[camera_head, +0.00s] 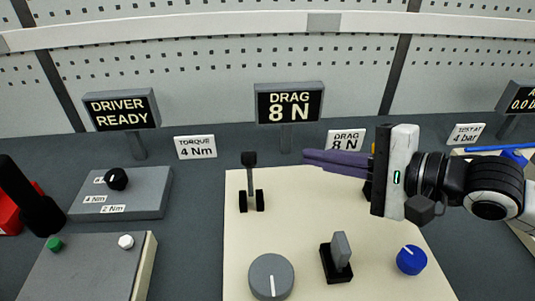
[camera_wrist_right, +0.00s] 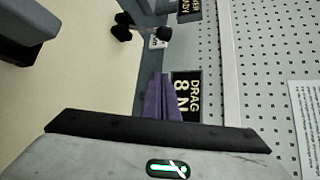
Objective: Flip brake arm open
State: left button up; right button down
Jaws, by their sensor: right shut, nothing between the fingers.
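Two lever-like parts stand on the cream board (camera_head: 300,200), and I cannot tell for certain which is the brake arm. One is a thin dark lever (camera_head: 249,160) standing upright between two black posts. The other is a grey paddle (camera_head: 341,250) on a black base, nearer the front. My right gripper (camera_head: 306,157) has purple fingers, shut and empty, pointing left above the back of the board, to the right of the thin lever and apart from it. The fingers also show in the right wrist view (camera_wrist_right: 160,98). My left gripper is out of view.
A grey dial (camera_head: 270,277) and a blue knob (camera_head: 411,260) sit on the board's front. A dark part behind my right gripper is mostly hidden. The DRAG 8 N display (camera_head: 289,103) stands behind. A grey torque box (camera_head: 135,195) and a button box (camera_head: 85,270) are left.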

aim_at(249, 159)
jog(key=x, duration=0.9)
jog(key=shift+w+a, duration=0.15)
jog(key=shift+s+a+r, duration=0.3)
jog(key=shift+s+a, duration=0.2)
jog(key=shift+s, duration=0.25)
jog(key=shift+s+a+r, duration=0.3)
jog(key=shift+s+a, duration=0.15)
jog(key=shift+s, duration=0.3)
jog(key=shift+r, duration=0.1)
